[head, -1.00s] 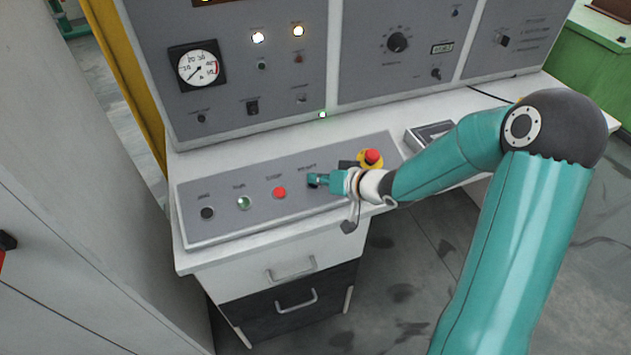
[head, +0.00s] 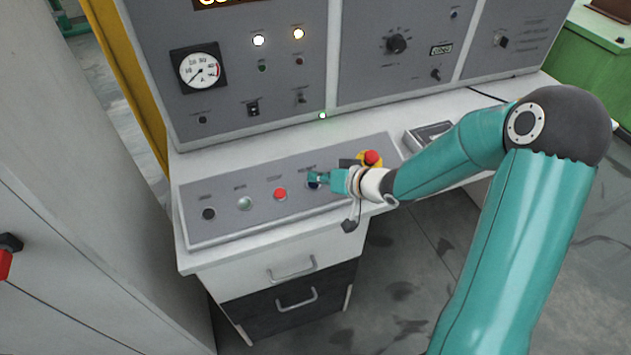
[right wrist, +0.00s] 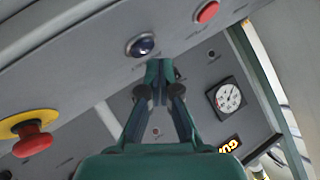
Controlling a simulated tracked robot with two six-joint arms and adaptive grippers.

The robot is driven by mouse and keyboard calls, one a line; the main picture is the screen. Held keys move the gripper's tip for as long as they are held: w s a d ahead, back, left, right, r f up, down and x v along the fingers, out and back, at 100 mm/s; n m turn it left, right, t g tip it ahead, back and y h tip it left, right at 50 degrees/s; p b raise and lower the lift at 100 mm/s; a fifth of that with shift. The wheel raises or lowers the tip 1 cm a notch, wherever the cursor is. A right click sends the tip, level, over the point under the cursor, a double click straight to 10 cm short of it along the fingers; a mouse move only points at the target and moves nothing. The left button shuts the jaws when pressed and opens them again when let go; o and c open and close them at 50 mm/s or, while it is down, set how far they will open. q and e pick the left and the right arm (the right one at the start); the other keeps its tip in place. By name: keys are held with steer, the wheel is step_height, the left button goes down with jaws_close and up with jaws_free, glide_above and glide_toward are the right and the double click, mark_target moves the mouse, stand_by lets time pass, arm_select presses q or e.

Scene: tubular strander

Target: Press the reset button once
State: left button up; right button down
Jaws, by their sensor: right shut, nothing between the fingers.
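The reset button is a dark blue round button (head: 314,185) on the sloping grey desk panel, right of the red stop button (head: 280,194). In the head view my right gripper (head: 314,177) partly covers it. In the right wrist view the blue button (right wrist: 143,46) shows whole in its metal ring, just beyond the fingertips of my right gripper (right wrist: 158,68). The fingers are together and empty. The tips look very close to the button; I cannot tell whether they touch it. My left gripper is not in view.
A red mushroom emergency stop on a yellow base (head: 372,157) stands right of the button, close to my right wrist. A black button (head: 208,213) and a pale button (head: 245,203) lie to the left. The upright cabinet with its gauge (head: 199,69) rises behind the desk.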

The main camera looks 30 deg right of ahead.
steer(key=r+p, duration=0.2)
steer(key=s+r+p, duration=0.1)
steer(key=r+p, duration=0.1)
steer(key=r, duration=0.1)
steer(key=shift+s+a, duration=0.15)
steer(key=shift+s, duration=0.05)
steer(key=shift+f, duration=0.1)
stand_by(0.6)
